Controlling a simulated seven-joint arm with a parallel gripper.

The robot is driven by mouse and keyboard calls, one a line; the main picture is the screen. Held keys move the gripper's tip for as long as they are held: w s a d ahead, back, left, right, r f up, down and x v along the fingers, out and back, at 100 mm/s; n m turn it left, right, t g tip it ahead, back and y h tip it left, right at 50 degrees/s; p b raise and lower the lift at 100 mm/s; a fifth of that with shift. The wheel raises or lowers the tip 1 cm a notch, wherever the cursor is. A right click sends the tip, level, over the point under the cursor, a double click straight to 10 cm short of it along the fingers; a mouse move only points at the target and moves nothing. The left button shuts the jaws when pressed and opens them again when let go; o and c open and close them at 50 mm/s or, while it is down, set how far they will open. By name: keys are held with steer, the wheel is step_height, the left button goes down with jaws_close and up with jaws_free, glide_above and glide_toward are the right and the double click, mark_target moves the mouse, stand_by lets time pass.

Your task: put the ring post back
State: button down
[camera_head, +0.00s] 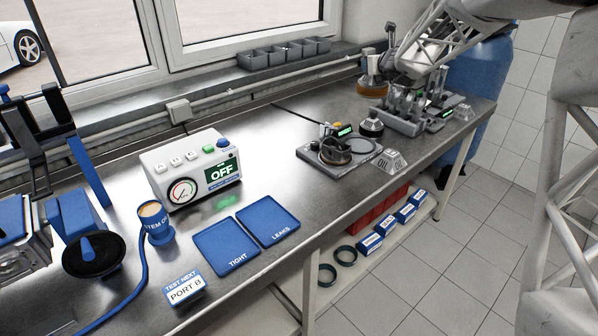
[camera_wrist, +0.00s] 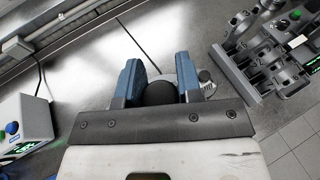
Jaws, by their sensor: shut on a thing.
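In the wrist view the two blue fingers of my gripper (camera_wrist: 158,68) are closed on a dark, round-topped piece (camera_wrist: 160,93). Only its top shows, so I cannot tell for sure that it is the ring post. The fingers hide its lower part. In the head view my arm reaches over the far right of the bench; the fingers are not clear there. A grey base with a dark ring-shaped part (camera_head: 336,151) and a small green display lies on the bench. A dark round piece with a metal cone top (camera_head: 371,124) stands behind it.
A grey rack (camera_head: 404,126) of upright tools stands at the bench's far right; it also shows in the wrist view (camera_wrist: 247,79). An OIL block (camera_head: 390,161) sits near the front edge. The OFF box (camera_head: 190,166) and blue trays (camera_head: 227,247) are left, with clear bench beyond them.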

mark_target(374, 84)
steer(key=shift+s+r+m+t+h, duration=0.5)
steer(key=shift+s+r+m+h, duration=1.55)
steer(key=shift+r, duration=3.6)
steer(key=s+a+f+n+g+y, duration=0.2)
steer(key=s+a+f+n+y, duration=0.3)
steer(key=f, duration=0.3)
steer(key=s+a+f+n+g+y, duration=0.2)
steer(key=s+a+f+n+y, duration=0.3)
steer(key=f, duration=0.3)
steer(key=s+a+f+n+g+y, duration=0.1)
steer(key=s+a+f+n+g, duration=0.1)
steer(key=s+f, duration=0.4)
steer(key=s+a+f+n+g+y, duration=0.2)
steer(key=s+a+f+g, duration=0.3)
steer(key=s, duration=0.4)
steer(key=shift+s+a+f+n+g, duration=0.35)
steer(key=shift+a+f+n, duration=0.3)
steer(key=shift+f+n, duration=0.15)
steer(key=shift+w, duration=0.1)
steer(key=w+a, duration=0.2)
steer(key=w, duration=0.5)
steer(key=w+a+f, duration=0.1)
steer(key=w+a, duration=0.1)
steer(key=w, duration=0.5)
steer(key=shift+a+f, duration=0.25)
steer(key=shift+a, duration=0.15)
steer(key=shift+w, duration=0.2)
